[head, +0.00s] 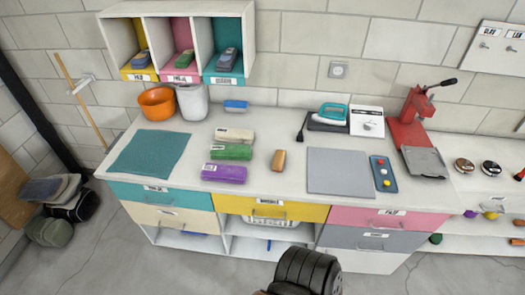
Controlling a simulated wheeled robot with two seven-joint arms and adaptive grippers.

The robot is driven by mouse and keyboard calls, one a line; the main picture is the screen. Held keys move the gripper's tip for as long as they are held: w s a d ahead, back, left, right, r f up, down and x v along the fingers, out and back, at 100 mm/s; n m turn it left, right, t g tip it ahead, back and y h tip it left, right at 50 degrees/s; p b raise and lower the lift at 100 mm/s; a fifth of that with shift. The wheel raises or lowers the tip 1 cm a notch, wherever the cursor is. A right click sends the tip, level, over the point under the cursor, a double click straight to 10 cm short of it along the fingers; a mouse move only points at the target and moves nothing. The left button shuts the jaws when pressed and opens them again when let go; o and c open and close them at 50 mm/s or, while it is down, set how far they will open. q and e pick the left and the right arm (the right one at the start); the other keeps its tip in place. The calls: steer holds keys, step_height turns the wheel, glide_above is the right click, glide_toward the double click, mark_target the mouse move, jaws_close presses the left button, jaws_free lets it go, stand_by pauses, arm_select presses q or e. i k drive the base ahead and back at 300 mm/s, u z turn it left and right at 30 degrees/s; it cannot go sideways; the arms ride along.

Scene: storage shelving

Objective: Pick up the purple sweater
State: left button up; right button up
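The purple sweater (224,174) is a small folded bundle with a white label. It lies on the white worktop near the front edge, left of the middle. A green folded bundle (232,152) lies just behind it, and a cream one (234,135) lies behind that. Nothing covers the purple sweater. Neither of my grippers can be made out in the head view. A dark ribbed part shows at the bottom edge, and I cannot tell what it is.
The worktop (285,205) also holds a teal mat (150,154), a grey board (338,171), a tan block (279,160), an orange bowl (157,103), a white bin (192,102), a teal iron (332,113) and a red press (410,118). Cubbies (250,45) hang above. Drawers sit below.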

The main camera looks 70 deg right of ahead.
mark_target(210, 172)
steer(key=z, duration=1.9)
